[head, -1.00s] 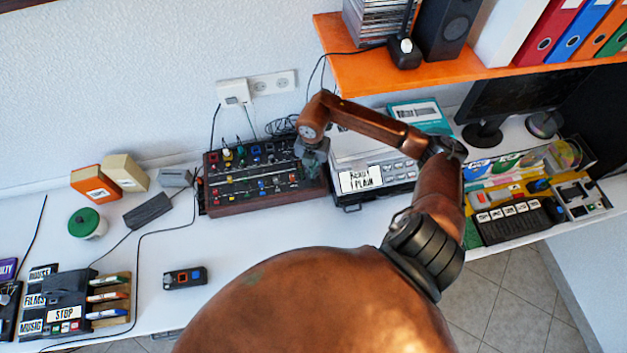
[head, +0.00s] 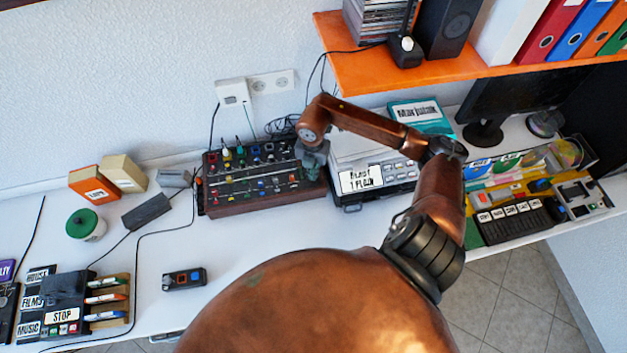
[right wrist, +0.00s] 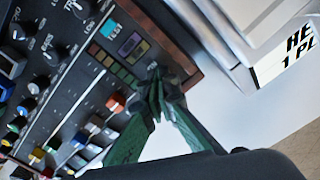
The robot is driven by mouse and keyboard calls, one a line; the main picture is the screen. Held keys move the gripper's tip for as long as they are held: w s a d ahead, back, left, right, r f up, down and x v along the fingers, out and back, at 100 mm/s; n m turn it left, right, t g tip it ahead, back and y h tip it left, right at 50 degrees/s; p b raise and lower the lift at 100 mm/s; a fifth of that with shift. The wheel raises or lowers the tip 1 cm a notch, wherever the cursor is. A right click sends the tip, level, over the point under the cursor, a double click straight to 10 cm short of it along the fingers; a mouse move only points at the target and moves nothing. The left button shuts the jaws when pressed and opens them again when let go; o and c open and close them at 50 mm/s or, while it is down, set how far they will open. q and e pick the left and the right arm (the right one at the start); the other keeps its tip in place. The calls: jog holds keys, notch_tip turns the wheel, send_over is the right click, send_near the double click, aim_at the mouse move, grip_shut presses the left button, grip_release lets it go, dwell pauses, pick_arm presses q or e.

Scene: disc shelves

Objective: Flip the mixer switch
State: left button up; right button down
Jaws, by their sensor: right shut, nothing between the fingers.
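The mixer (head: 262,178) is a dark panel of knobs and sliders in a reddish-brown case, on the white table by the wall. My right gripper (head: 312,168) is over its right end. In the right wrist view the green fingers (right wrist: 157,92) are shut and empty, with their tips over the panel's right edge strip. Coloured knobs and a small cyan button (right wrist: 114,22) show on the mixer panel (right wrist: 70,85) left of the fingers. I cannot tell which control is the switch, or whether the fingertips touch the panel. My left gripper is not in view.
A light grey device with a label (head: 372,180) stands close to the mixer's right side. An orange shelf (head: 440,73) hangs above right. A small black box with coloured buttons (head: 184,279) lies at front left. The table between is clear apart from a cable.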

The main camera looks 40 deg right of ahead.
jog(key=shift+f, duration=0.1)
jog(key=shift+r+p, duration=2.45)
jog(key=shift+r, duration=1.05)
